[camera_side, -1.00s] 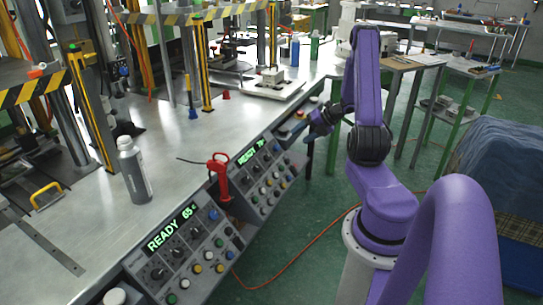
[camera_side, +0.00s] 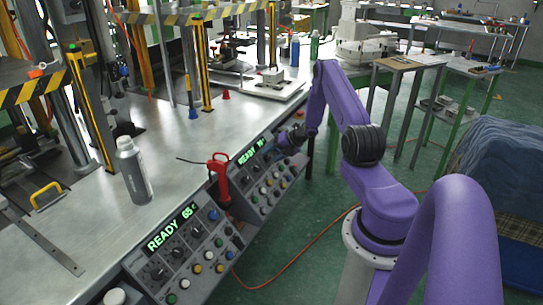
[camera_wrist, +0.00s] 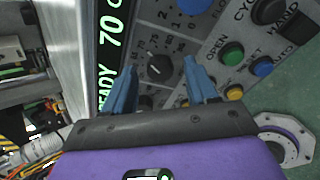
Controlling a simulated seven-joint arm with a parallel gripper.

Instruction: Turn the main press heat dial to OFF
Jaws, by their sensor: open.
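My gripper (camera_side: 281,145) is at the upper part of the far control panel (camera_side: 262,192), whose green display (camera_side: 250,152) starts with READY. In the wrist view my gripper (camera_wrist: 160,72) is open, with blue fingers apart. A black dial (camera_wrist: 158,68) with numbers printed around it shows between the fingertips. I cannot tell whether the fingers touch it, and I cannot read its pointer or an OFF mark. The display beside it reads READY 70 C (camera_wrist: 112,40). In the side view my gripper hides this part of the panel.
The near panel (camera_side: 180,262) reads READY 65 C. A red-handled tool (camera_side: 220,180) stands between the panels. In the wrist view, green (camera_wrist: 231,53), blue (camera_wrist: 262,66) and yellow (camera_wrist: 234,92) buttons sit right of the dial. A grey bottle (camera_side: 133,172) stands on the metal table.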

